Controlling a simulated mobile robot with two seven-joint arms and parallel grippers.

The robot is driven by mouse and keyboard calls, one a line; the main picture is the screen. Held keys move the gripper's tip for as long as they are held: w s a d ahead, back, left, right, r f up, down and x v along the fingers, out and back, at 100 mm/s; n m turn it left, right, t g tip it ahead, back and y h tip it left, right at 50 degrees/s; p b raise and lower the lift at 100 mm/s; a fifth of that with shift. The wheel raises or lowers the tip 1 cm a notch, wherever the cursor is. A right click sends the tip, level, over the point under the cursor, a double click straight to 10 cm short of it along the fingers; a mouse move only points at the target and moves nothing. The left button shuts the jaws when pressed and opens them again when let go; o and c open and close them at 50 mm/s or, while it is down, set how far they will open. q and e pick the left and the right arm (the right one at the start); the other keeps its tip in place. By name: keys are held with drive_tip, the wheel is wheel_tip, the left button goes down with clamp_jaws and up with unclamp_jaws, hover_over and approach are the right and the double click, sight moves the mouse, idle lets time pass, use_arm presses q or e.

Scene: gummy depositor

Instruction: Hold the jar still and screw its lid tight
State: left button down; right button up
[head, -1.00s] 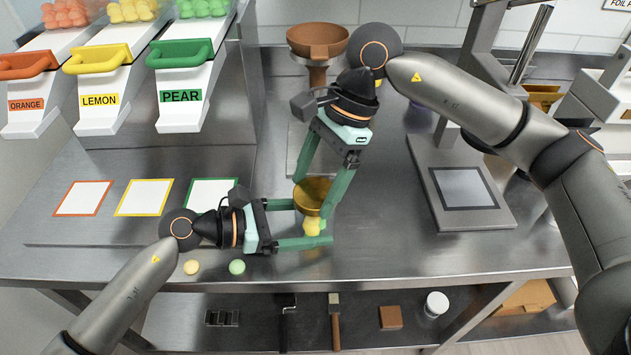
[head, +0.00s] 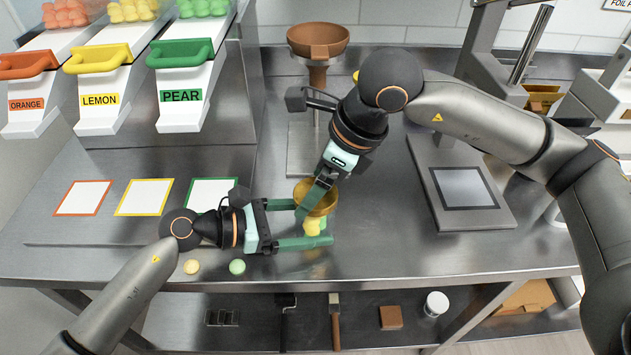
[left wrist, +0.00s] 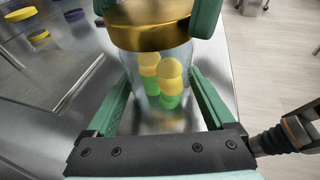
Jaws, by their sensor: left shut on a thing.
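The jar (left wrist: 155,75) is clear, with yellow and green gummies inside, and stands upright near the table's front edge. Its gold lid (head: 322,200) is on top and also shows in the left wrist view (left wrist: 152,36). My left gripper (head: 312,222) is shut on the jar from the left, one finger on each side. My right gripper (head: 314,200) reaches down over the lid from above. In the left wrist view its green fingers flank the lid at both sides; I cannot tell whether they press on it.
A brown funnel on a stand (head: 317,42) is behind. A flat scale (head: 465,188) is to the right. The table between jar and scale is clear.

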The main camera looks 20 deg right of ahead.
drive_tip(key=v, duration=1.2)
use_arm(q)
unclamp_jaws()
idle(0.5)
idle(0.3)
drive_tip(key=b+v, duration=0.2)
drive_tip(key=v, duration=1)
drive_tip(key=shift+a+r, duration=0.15)
drive_tip(key=shift+a, duration=0.1)
use_arm(e)
wheel_tip(320, 180, down, 2)
drive_tip(key=shift+f, duration=0.15)
